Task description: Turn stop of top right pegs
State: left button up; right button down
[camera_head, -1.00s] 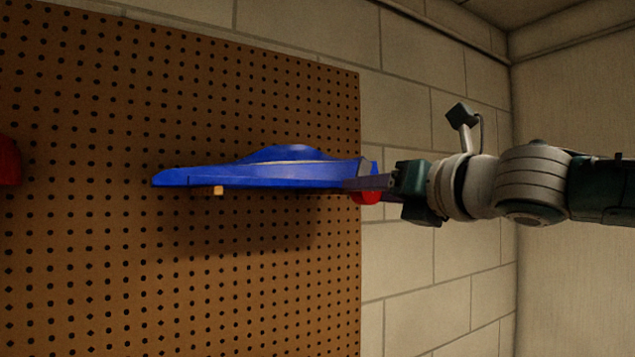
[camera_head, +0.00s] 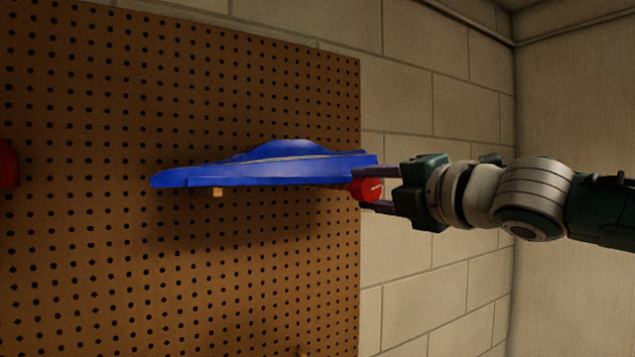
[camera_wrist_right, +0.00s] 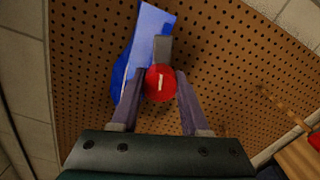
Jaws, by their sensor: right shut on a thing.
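The red round stop (camera_head: 366,190) with a light line on its face is at the right end of the blue car body (camera_head: 270,168), by the pegboard's right edge. My right gripper (camera_head: 371,187) is shut on this stop, one finger above it and one below. In the right wrist view the red stop (camera_wrist_right: 160,83) sits between the two fingers, its light line nearly upright. The blue car (camera_wrist_right: 140,60) is just beyond it. Another red piece (camera_head: 8,163) shows at the far left edge. My left gripper is not in view.
The brown pegboard (camera_head: 90,270) fills the left and middle, with the car against it. A small orange peg end (camera_head: 217,192) shows under the car. Below the car the board is mostly bare. A block wall (camera_head: 440,290) stands at the right.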

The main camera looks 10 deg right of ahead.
jog(key=shift+m+p, duration=0.3)
jog(key=shift+m, duration=1.3)
jog(key=shift+c, duration=2)
grip_release()
jog(key=shift+f, duration=0.1)
jog(key=shift+s+d+f+b, duration=0.1)
jog(key=shift+s+d+b, duration=0.2)
jog(key=shift+s+b, duration=0.3)
jog(key=b+v, duration=0.5)
jog(key=v, duration=0.3)
jog(key=shift+s, duration=0.35)
